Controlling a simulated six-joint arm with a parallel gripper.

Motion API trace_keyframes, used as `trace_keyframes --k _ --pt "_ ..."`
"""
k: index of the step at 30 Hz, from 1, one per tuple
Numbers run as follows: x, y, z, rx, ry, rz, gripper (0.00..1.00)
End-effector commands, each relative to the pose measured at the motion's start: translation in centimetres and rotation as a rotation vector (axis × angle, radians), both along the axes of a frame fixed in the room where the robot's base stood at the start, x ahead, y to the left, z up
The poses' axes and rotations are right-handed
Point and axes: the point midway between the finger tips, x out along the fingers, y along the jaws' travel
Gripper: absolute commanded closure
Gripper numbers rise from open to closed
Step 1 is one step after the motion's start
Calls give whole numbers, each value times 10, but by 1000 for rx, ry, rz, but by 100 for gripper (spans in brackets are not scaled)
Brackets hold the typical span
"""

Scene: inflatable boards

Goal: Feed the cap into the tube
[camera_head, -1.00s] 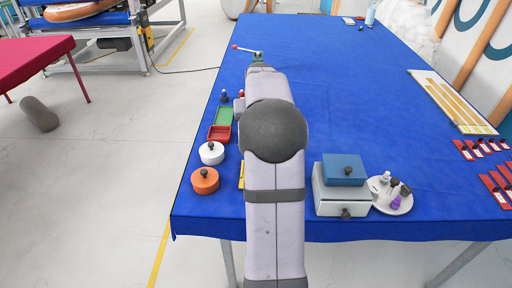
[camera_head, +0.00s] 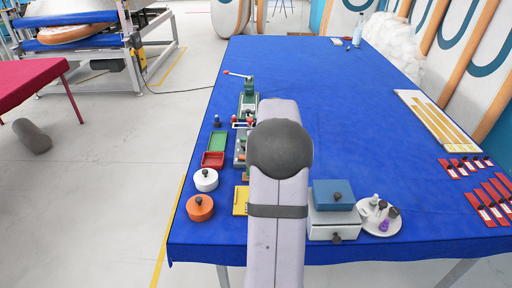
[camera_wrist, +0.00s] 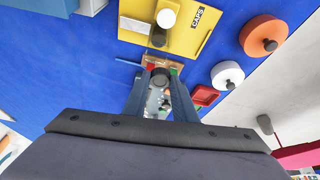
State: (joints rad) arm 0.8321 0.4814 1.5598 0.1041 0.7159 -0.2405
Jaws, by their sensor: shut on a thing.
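My gripper (camera_wrist: 160,80) shows in the wrist view, its two blue-grey fingers closed on a small dark round piece, apparently the cap (camera_wrist: 160,76). In the head view my arm hides the gripper and the cap. A yellow tray labelled CAPS (camera_wrist: 190,42) lies just above the fingertips in the wrist view; its edge shows in the head view (camera_head: 240,202). A white round piece (camera_wrist: 166,18) and a dark one appear over it. A bench fixture with a green block and red-tipped lever (camera_head: 249,85) stands left of my arm. I cannot make out the tube clearly.
Red (camera_head: 212,160) and green (camera_head: 217,141) trays and white (camera_head: 205,180) and orange (camera_head: 200,208) lidded pots line the left table edge. A drawer box with a blue top (camera_head: 333,194) and a plate (camera_head: 392,229) stand right of my arm. The table's middle is clear.

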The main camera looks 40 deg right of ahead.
Motion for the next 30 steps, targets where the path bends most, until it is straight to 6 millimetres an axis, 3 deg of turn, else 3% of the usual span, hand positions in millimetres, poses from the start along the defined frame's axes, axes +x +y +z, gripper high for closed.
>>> trace_keyframes --k 4,14,30 --pt "-9 -5 -2 -1 0 -4 96" --pt "-10 -5 -10 -1 1 -3 96" --pt "-9 -5 -44 -2 1 -3 96"
